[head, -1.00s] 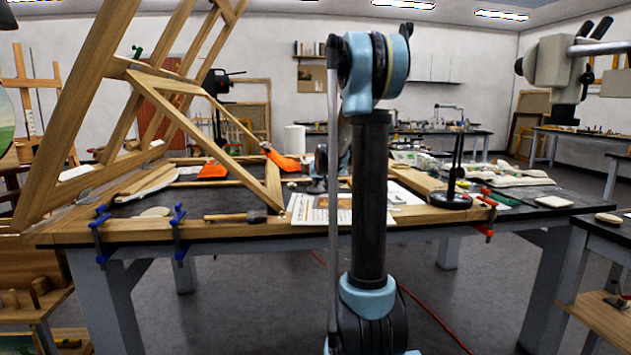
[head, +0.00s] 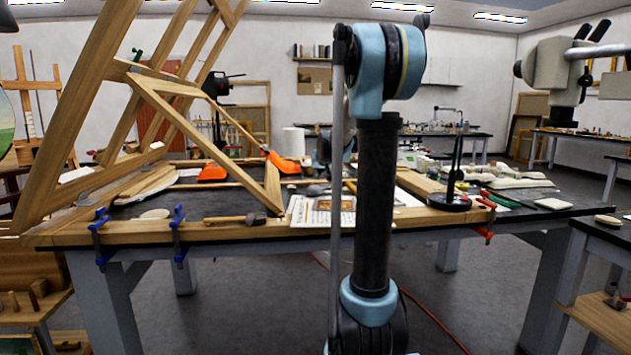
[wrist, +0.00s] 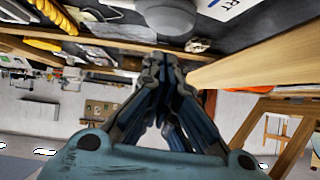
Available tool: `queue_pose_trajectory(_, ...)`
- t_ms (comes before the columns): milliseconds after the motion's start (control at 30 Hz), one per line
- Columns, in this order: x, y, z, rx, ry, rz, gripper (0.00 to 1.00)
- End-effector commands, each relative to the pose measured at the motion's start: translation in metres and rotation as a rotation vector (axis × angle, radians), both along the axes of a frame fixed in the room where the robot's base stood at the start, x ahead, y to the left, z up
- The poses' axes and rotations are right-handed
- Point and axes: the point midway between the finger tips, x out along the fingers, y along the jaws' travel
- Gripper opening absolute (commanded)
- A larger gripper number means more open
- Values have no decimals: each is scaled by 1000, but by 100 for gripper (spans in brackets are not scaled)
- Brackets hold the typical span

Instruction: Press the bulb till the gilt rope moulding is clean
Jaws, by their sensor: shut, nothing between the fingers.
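In the wrist view, my gripper (wrist: 160,62) is shut and empty, its dark fingertips together. A rounded grey bulb (wrist: 168,16) lies on the dark bench top just beyond the tips, with a visible gap in the picture. Yellow-gold rope moulding (wrist: 55,14) shows at the upper left, with another gold length (wrist: 42,44) beside it. In the head view, the grey bulb (head: 318,189) lies on the bench behind the printed sheets. My arm hides the moulding and most of my gripper there.
A large slanting wooden frame (head: 150,90) stands over the bench's left side. A black stand (head: 452,200) and pale pads stand to the right. A wooden bar (wrist: 250,62) passes close to my fingers.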

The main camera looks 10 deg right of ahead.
Motion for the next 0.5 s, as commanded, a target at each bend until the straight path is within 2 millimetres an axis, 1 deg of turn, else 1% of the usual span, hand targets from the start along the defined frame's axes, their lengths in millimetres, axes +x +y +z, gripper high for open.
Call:
queue_pose_trajectory(100,-14,0,10,0,0,0,0)
queue_pose_trajectory(300,-35,0,24,1,0,1,0)
queue_pose_trajectory(500,-49,0,35,2,0,1,0)
